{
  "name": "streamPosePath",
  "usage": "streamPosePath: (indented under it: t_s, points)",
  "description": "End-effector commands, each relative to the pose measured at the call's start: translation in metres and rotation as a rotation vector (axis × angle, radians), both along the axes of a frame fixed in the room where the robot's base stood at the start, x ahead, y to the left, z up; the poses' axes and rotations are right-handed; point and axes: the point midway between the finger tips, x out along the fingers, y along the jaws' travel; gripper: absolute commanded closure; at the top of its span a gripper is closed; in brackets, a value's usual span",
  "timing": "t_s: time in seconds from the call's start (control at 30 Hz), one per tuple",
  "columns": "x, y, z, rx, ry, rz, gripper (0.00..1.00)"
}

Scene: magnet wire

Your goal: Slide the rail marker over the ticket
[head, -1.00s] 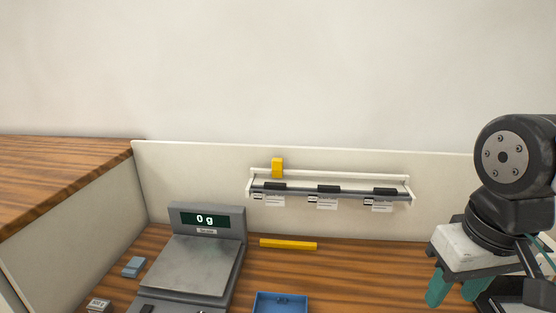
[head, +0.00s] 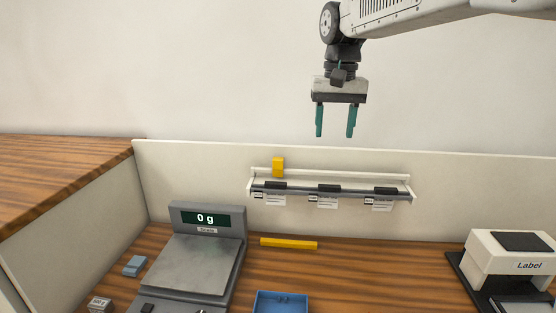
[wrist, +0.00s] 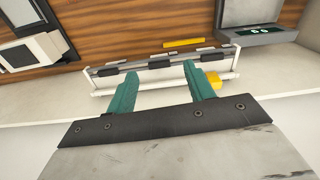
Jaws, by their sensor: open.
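The yellow rail marker (head: 278,167) sits at the left part of the white rail (head: 345,177) on the back panel. In the wrist view the marker (wrist: 214,80) shows just beside the right finger. Several white tickets hang below the rail under dark clips; one ticket (head: 276,200) is at the left, one (head: 327,203) in the middle and one (head: 382,206) at the right. My gripper (head: 335,135) is open and empty, pointing down above the rail, to the right of the marker and apart from it. It also shows in the wrist view (wrist: 158,78).
A scale (head: 205,265) reading 0 g stands at the left below the rail. A yellow bar (head: 288,244) and a blue tray (head: 280,303) lie on the wooden bench. A label printer (head: 510,260) stands at the right. The air around the rail is clear.

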Motion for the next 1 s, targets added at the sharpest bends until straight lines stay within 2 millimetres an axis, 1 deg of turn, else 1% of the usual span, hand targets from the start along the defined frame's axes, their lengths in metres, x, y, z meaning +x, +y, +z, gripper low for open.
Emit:
streamPosePath:
  t_s: [0.03,0.1,0.17,0.2,0.3,0.4,0.5,0.6,0.77,1.0]
  points:
    - [0.026,0.012,-0.006,-0.001,0.008,-0.004,0.47]
    - [0.057,0.027,-0.013,-0.001,0.016,-0.016,0.47]
    - [0.082,0.041,-0.021,0.000,0.020,-0.025,0.47]
    - [0.098,0.050,-0.027,-0.002,0.025,-0.032,0.47]
    - [0.133,0.072,-0.045,-0.002,0.032,-0.046,0.47]
    - [0.158,0.090,-0.061,-0.004,0.039,-0.060,0.47]
    - [0.174,0.103,-0.074,-0.004,0.042,-0.069,0.47]
    - [0.182,0.110,-0.081,-0.005,0.044,-0.075,0.47]
    - [0.185,0.112,-0.093,-0.005,0.046,-0.078,0.47]
    - [0.184,0.111,-0.132,-0.005,0.047,-0.077,0.47]
